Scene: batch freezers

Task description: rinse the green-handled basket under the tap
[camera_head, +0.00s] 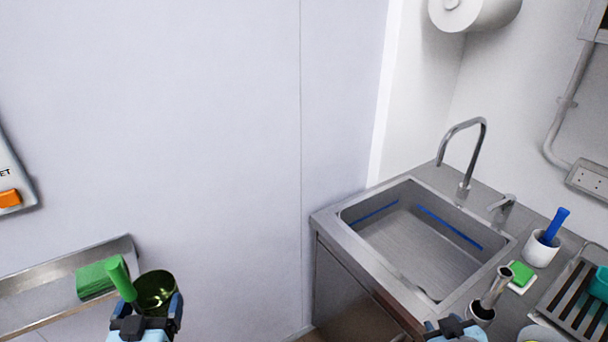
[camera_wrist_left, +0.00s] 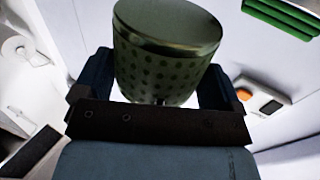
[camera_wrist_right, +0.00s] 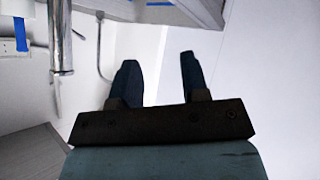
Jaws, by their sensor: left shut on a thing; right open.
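The basket (camera_head: 157,288) is a small round cup with a green handle (camera_head: 121,279), low at the left of the head view. My left gripper (camera_head: 148,312) is shut on it and holds it upright or nearly so. In the left wrist view the basket (camera_wrist_left: 165,60) shows perforated sides between the fingers (camera_wrist_left: 160,85). The curved metal tap (camera_head: 471,150) stands behind the steel sink (camera_head: 345,240), well to the right of the basket. No water shows. My right gripper (camera_head: 455,326), at the sink's front right corner, is open and empty in its wrist view (camera_wrist_right: 158,80).
A metal shelf with a green block (camera_head: 96,280) is beside the basket. The sink basin looks clear.

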